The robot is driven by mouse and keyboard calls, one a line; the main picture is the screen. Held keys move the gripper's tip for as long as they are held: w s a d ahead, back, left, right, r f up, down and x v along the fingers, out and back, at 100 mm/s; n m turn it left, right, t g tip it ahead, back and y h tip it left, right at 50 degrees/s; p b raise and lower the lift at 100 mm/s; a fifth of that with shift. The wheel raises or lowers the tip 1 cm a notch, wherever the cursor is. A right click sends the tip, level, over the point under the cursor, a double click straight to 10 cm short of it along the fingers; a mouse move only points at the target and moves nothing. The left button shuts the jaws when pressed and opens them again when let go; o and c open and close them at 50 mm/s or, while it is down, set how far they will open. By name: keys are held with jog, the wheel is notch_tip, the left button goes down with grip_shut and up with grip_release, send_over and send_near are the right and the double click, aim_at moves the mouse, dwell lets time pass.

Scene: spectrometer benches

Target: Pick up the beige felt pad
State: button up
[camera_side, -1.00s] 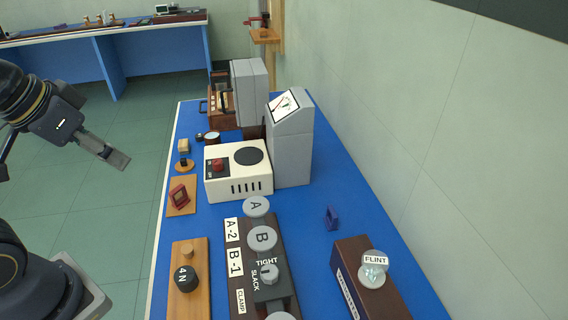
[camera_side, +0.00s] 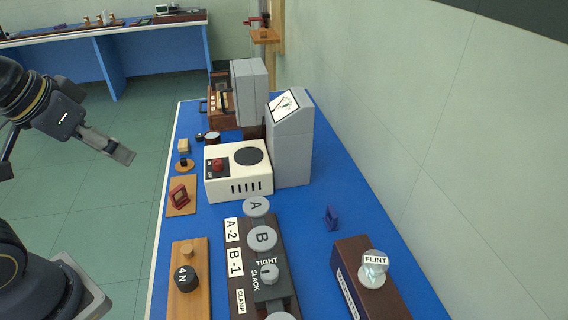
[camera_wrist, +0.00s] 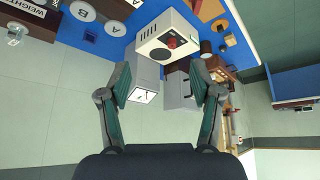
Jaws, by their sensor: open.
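My gripper (camera_side: 122,156) hangs in the air left of the blue bench, over the green floor and apart from everything. In the wrist view my gripper (camera_wrist: 160,80) has its two fingers spread wide with nothing between them.
A white box with a red knob (camera_side: 238,175) stands right of the post, beside a grey meter cabinet (camera_side: 290,145). A red part on a wooden board (camera_side: 181,208) lies in front. Floor at left is clear.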

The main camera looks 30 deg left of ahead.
jog(key=w+a+r+n+t, duration=0.2)
jog(key=w+a+r+n, duration=0.1)
jog(key=w+r, duration=0.55)
jog(key=n+g+y, duration=0.3)
jog(key=n+g, duration=0.2)
send_over(183, 142)
jog(key=s+d, duration=0.2)
jog(key=f, duration=3.2)
jog(key=shift+w+a+f, duration=0.15)
jog(key=shift+w+a, duration=0.05)
jog(key=shift+w, duration=0.05)
jog(key=x, duration=0.5)
jog(key=shift+w+a+f, duration=0.1)
jog(key=shift+f, duration=0.25)
